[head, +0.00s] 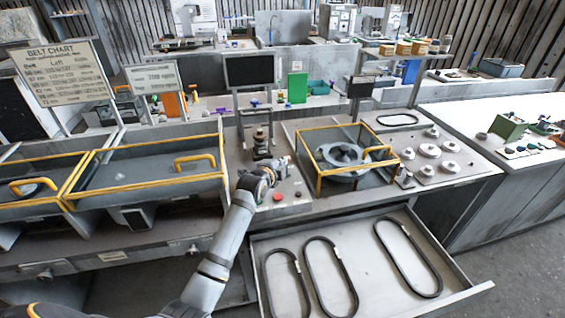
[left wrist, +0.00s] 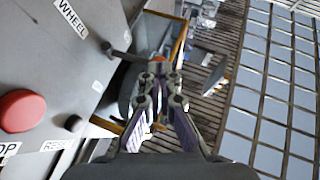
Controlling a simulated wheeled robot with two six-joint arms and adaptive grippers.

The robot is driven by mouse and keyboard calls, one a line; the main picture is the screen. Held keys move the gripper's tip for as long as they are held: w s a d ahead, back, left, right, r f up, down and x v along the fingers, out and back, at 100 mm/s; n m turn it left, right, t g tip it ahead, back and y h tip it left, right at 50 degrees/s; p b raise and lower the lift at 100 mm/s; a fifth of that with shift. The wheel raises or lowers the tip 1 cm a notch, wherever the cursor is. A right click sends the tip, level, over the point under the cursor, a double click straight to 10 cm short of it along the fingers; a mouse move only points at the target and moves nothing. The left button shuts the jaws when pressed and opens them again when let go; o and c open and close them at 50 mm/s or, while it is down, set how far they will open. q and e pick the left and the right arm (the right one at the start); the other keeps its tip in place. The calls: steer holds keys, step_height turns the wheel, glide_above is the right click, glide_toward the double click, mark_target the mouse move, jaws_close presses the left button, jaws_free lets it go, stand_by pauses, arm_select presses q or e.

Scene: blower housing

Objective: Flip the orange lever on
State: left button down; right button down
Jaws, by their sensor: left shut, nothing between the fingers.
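In the left wrist view a dark lever rod (left wrist: 124,54) sticks out from the grey control panel. An orange tip (left wrist: 158,58), apparently the lever's end, shows just past my fingertips. My left gripper (left wrist: 161,72) is shut and empty, with its fingers close to that tip; I cannot tell whether they touch. In the head view my left gripper (head: 284,162) is over the panel between the left bin and the yellow-framed blower housing (head: 343,157). The lever cannot be made out there. My right gripper is not in view.
A red button (left wrist: 20,110) and a small dark knob (left wrist: 73,123) sit on the panel, near a WHEEL label (left wrist: 70,17). An open drawer (head: 375,290) with three belts stands in front. Yellow guard rails (head: 150,181) edge the left bin.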

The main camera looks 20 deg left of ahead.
arm_select(q)
steer(key=g+p, duration=0.1)
steer(key=w+a+g+p, duration=0.1)
steer(key=p, duration=0.1)
steer(key=w+n+h+p, duration=0.1)
steer(key=shift+w+a+r+g+p, duration=0.15)
steer(key=shift+a+g+p, duration=0.15)
steer(key=shift+g+p, duration=0.1)
steer(key=shift+s+d+f+p, duration=0.25)
steer(key=shift+s+d+p, duration=0.2)
steer(key=shift+s, duration=0.2)
